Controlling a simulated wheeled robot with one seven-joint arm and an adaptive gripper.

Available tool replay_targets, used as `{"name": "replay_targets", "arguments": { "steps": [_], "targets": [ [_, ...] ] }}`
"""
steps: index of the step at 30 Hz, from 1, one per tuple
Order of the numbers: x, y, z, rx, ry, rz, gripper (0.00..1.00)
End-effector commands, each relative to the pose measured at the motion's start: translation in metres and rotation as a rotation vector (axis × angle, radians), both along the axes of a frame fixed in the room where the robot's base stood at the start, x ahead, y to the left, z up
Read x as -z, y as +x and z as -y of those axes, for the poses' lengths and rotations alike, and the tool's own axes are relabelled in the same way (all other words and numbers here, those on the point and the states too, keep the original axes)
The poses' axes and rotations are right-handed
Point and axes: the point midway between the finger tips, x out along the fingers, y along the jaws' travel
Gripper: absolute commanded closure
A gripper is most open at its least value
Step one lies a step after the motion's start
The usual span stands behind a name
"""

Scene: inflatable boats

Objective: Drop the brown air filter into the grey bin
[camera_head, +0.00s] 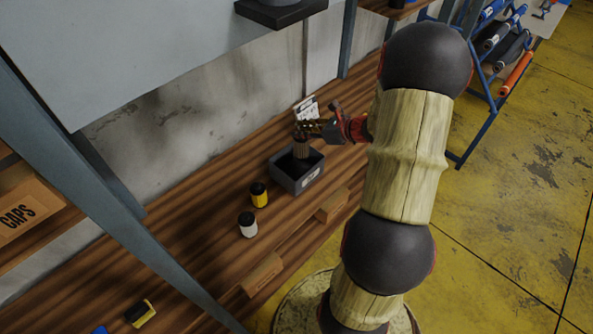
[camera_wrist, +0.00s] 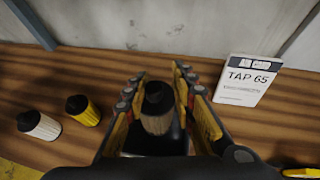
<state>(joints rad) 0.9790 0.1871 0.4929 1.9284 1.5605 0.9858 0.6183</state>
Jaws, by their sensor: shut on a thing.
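The brown air filter (camera_head: 301,150), with a dark cap, is in my gripper (camera_head: 305,128). In the head view it hangs upright at the grey bin's opening, its lower part over or inside the bin; exactly how deep I cannot tell. In the wrist view the brown filter (camera_wrist: 156,110) stands between my gripper's yellow fingers (camera_wrist: 160,85), which are shut on it. The grey bin (camera_head: 303,179) stands on the wooden bench with a pale label on its front. In the wrist view the bin is mostly hidden behind my gripper.
A yellow filter (camera_head: 260,197) and a white filter (camera_head: 248,226) stand left of the bin, also in the wrist view. A white "TAP 65" card (camera_wrist: 246,80) stands behind, to the right. The wooden bench (camera_head: 190,260) has bare room. A grey post (camera_head: 150,240) crosses the foreground.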

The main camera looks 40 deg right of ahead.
Motion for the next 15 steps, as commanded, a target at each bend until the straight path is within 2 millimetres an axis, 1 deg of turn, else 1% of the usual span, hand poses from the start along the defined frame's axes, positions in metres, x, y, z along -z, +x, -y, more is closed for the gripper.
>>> {"name": "replay_targets", "arguments": {
  "steps": [4,5,15],
  "targets": [
    [-0.0013,0.0002,0.0002,0.000,-0.001,0.001,1.00],
    [-0.0013,0.0002,0.0002,0.000,-0.001,0.001,0.73],
    [-0.0012,0.0001,0.0002,0.000,0.000,0.000,0.54]
  ]
}}
